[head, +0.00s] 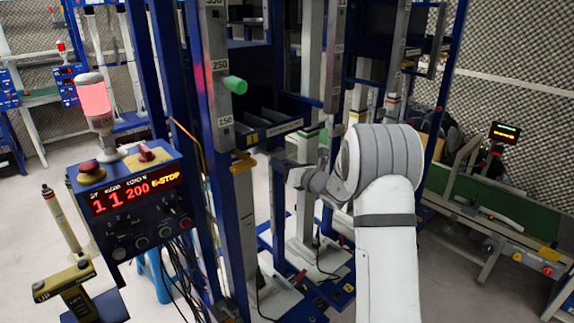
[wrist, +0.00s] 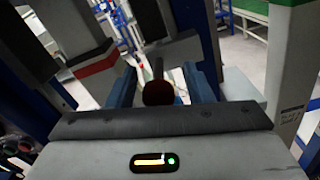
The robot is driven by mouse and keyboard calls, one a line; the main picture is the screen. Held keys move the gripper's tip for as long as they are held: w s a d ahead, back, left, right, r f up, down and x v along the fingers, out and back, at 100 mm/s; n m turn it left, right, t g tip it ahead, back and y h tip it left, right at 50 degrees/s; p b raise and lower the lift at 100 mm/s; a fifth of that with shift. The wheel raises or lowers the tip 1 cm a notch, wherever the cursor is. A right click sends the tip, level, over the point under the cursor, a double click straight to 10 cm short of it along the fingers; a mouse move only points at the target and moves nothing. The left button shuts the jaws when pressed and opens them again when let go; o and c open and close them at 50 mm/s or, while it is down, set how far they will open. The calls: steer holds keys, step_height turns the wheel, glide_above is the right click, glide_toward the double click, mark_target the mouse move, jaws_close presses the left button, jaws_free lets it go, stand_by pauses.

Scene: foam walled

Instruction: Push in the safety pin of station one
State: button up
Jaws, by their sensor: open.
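My gripper (head: 279,170) is inside the blue and grey frame of the near station, partly hidden by posts. In the wrist view my gripper (wrist: 163,90) is open. A dark reddish round knob (wrist: 158,93) on a thin stem shows between the fingers; whether it touches them I cannot tell. I cannot tell which of these is the safety pin.
A control box (head: 127,200) at left shows red digits and "E-STOP", under a lit red lamp (head: 95,100). Blue posts (head: 237,210) stand close around my gripper. A green conveyor (head: 500,215) is at right. Cables hang below the box.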

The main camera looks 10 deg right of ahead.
steer(key=b+v, duration=0.1)
steer(key=v, duration=0.6)
steer(key=shift+s, duration=0.4)
steer(key=shift+d, duration=0.15)
steer(key=s+a+r+n+g, duration=0.1)
steer(key=s+a+n+g, duration=0.4)
steer(key=s+a+n, duration=0.35)
steer(key=s+a+r+n+g, duration=0.1)
steer(key=s+a+n+g, duration=0.45)
steer(key=s+n, duration=0.5)
steer(key=s+d+f+n+h, duration=0.1)
steer(key=s+d+n+h, duration=0.2)
steer(key=s, duration=0.3)
steer(key=s+d+f+n+g+h, duration=0.1)
steer(key=s+d+n+h, duration=0.2)
steer(key=s+n, duration=0.3)
steer(key=s+d+n+g+h+p, duration=0.1)
steer(key=s+d+n+h, duration=0.2)
steer(key=s, duration=0.5)
steer(key=shift+s+d+f+n+h, duration=0.2)
steer(key=shift+d+f+n+h, duration=0.15)
steer(key=shift+d+n, duration=0.4)
